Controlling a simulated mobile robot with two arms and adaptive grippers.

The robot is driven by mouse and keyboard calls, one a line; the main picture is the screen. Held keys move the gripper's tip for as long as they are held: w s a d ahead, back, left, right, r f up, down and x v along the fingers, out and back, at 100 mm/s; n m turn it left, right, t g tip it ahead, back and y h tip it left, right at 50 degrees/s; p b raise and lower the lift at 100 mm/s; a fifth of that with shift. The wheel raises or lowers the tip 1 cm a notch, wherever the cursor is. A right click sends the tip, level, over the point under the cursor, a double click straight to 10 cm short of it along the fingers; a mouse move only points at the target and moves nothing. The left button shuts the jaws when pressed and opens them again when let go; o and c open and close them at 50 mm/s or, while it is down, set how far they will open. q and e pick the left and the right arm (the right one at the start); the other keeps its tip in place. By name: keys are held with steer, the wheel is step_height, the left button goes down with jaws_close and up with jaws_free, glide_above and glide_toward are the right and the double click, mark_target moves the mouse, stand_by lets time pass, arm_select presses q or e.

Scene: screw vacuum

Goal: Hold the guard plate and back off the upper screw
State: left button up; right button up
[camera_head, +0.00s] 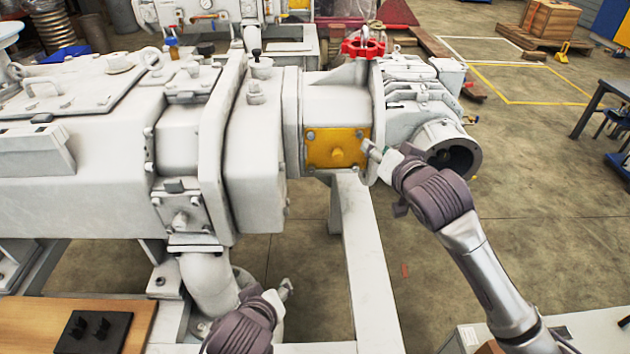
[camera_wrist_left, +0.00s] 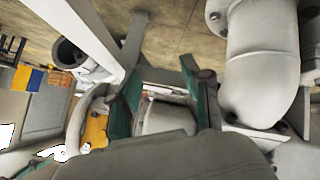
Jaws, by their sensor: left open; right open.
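My left gripper (camera_head: 286,288) is open and low, below the plate and beside the bent white pipe. In the left wrist view its two green-padded fingers (camera_wrist_left: 163,92) stand apart with nothing gripped. A yellow patch shows there at the left.
The bent white pipe (camera_head: 208,285) is left of my left gripper. A white frame beam (camera_head: 368,262) runs below the plate. Open floor lies at the right.

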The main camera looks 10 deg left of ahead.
arm_select(q)
steer(key=w+d+r+n+t+y, duration=0.25)
steer(key=w+r+n+t, duration=0.2)
steer(key=w+r, duration=0.4)
steer(key=n+t, duration=0.4)
steer(key=n, duration=0.1)
glide_toward(311, 138)
steer(key=shift+y, duration=0.45)
steer(key=x, duration=0.8)
steer(key=shift+w+d, duration=0.15)
jaws_close()
steer(key=shift+f, duration=0.1)
